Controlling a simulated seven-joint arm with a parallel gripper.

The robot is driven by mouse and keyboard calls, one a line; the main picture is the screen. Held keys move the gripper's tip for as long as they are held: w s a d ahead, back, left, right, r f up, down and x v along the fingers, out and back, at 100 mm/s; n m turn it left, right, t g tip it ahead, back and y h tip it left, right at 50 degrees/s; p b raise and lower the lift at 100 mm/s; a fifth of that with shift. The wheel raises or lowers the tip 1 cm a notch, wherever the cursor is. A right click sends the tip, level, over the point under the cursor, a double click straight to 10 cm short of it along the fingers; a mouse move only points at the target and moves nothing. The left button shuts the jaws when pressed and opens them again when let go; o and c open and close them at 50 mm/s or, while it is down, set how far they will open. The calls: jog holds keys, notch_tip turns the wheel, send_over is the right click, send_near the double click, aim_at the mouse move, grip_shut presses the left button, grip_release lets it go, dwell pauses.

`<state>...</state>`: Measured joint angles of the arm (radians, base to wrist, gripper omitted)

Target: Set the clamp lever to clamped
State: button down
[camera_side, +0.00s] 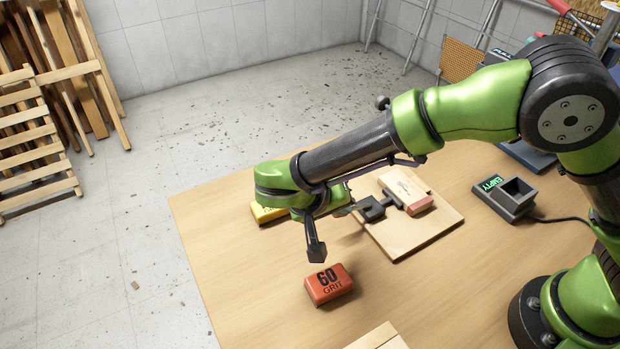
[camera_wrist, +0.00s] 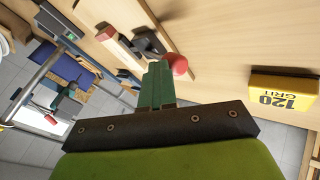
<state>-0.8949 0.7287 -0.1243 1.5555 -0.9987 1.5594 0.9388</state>
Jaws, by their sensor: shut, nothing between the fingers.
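The clamp is a dark fixture (camera_side: 372,208) on a light wooden board (camera_side: 420,236) on the table; it also shows in the wrist view (camera_wrist: 146,42). A dark lever arm runs from it to a red knob (camera_wrist: 180,65) in the wrist view. My gripper (camera_side: 350,208) is low over the board's left edge and points right, towards the clamp. Its green fingers (camera_wrist: 158,70) are together and empty, with the tips just beside the knob; I cannot tell whether they touch. The lever's exact setting is unclear.
A red 60-grit block (camera_side: 329,284) lies in front of the gripper. A yellow 120-grit block (camera_wrist: 284,91) is partly behind my wrist in the side view. A grey device with a green display (camera_side: 503,197) stands right.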

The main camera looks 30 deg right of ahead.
jog(key=shift+s+a+f, duration=0.15)
jog(key=shift+a+f, duration=0.1)
jog(key=s+d+v, duration=0.1)
jog(key=v, duration=1.1)
jog(key=shift+r, duration=0.45)
jog(key=shift+s+d, duration=0.15)
jog(key=s+d+r+t+y, duration=0.1)
jog(key=s+d+r+y, duration=0.1)
jog(key=d, duration=0.6)
jog(key=s+d+r+t+y, duration=0.2)
jog(key=s+d+r+y, duration=0.1)
jog(key=d, duration=0.6)
jog(key=s+d+r+t+y, duration=0.2)
jog(key=s+d+r+y, duration=0.1)
jog(key=d, duration=0.5)
jog(key=shift+s+d+y, duration=0.3)
jog(key=shift+s+y, duration=0.35)
jog(key=shift+y, duration=0.35)
